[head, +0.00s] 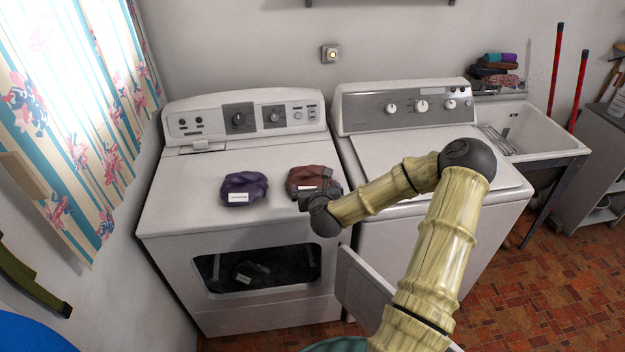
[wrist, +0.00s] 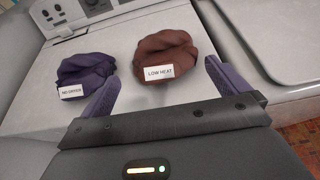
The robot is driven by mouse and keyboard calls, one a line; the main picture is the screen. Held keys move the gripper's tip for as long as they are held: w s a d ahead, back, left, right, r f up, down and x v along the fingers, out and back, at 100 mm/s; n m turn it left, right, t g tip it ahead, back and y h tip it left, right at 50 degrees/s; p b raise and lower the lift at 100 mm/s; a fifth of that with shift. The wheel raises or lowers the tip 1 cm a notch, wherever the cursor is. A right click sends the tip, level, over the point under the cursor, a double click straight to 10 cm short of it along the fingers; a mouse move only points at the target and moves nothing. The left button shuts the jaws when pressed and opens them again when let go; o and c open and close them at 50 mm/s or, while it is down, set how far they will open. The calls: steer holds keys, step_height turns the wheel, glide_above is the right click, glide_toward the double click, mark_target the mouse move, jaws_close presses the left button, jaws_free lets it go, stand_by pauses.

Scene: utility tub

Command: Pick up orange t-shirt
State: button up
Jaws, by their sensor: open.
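A brownish-orange folded cloth (head: 308,178), which looks like the orange t-shirt, lies on top of the left white machine. In the wrist view the orange cloth (wrist: 165,53) bears a white "LOW HEAT" label. My gripper (head: 322,203) is at the front right of this cloth in the head view and covers part of it. In the wrist view my gripper (wrist: 161,75) is open, with its two purple fingers spread and the cloth ahead between them. Nothing is held. Whether a finger touches the cloth I cannot tell.
A purple cloth (head: 243,188) with a white label lies just left of the orange one. A dark cloth (head: 252,272) is inside the left machine (head: 190,215). A door panel (head: 362,285) stands open at its front. Folded cloths (head: 495,70) sit by the sink (head: 530,130).

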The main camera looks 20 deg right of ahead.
steer(key=p, duration=0.3)
glide_toward(310, 173)
steer(key=x, duration=0.3)
steer(key=shift+w+r, duration=0.15)
steer(key=shift+w, duration=0.3)
steer(key=shift+w+d+f, duration=0.2)
steer(key=shift+w+f, duration=0.05)
steer(key=shift+w, duration=0.15)
steer(key=shift+p+x, duration=1.2)
steer(key=shift+x, duration=1.4)
steer(key=shift+s+f, duration=0.1)
steer(key=shift+f, duration=0.1)
steer(key=c, duration=1)
